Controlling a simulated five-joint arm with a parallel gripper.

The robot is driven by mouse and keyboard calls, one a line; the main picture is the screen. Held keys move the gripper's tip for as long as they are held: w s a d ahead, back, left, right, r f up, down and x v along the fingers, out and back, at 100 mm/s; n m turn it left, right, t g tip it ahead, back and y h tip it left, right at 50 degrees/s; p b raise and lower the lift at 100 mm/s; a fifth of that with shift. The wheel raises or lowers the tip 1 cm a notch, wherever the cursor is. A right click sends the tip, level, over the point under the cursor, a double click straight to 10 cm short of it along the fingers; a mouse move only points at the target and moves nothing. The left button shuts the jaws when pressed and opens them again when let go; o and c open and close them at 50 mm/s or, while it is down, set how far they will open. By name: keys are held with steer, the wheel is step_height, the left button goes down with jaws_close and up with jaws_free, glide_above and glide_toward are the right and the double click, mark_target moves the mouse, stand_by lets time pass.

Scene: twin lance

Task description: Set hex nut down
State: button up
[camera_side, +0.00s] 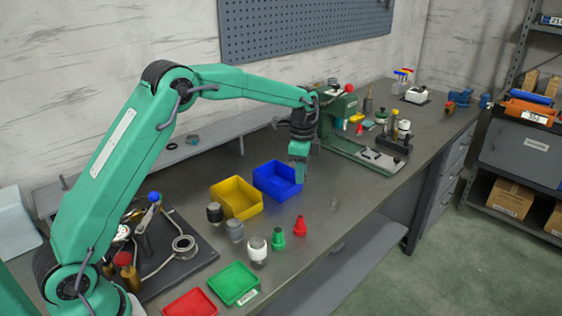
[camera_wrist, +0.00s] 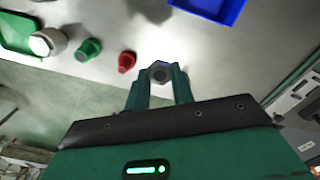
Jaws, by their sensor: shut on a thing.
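The hex nut (camera_wrist: 160,72) is a grey metal ring-shaped piece seen between my fingertips in the wrist view. My gripper (camera_wrist: 159,80) is shut on it, with a finger on each side. In the side view my gripper (camera_side: 300,178) points down in front of the right part of the blue bin, and the nut is too small to make out there. I cannot tell exactly how high the nut is above the bench.
A blue bin (camera_side: 279,166) and a yellow bin (camera_side: 258,208) stand behind and left. Red (camera_side: 300,226) and green (camera_side: 278,239) pieces and a white-topped one (camera_side: 257,249) stand in front. A green machine (camera_side: 345,145) stands right.

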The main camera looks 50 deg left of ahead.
glide_above(283, 190)
step_height(283, 190, down, 7)
steer(key=shift+f, duration=2)
steer(key=shift+f, duration=0.15)
steer(key=o, duration=1)
steer(key=shift+c, duration=0.2)
step_height(283, 190, up, 12)
steer(key=shift+r, duration=0.25)
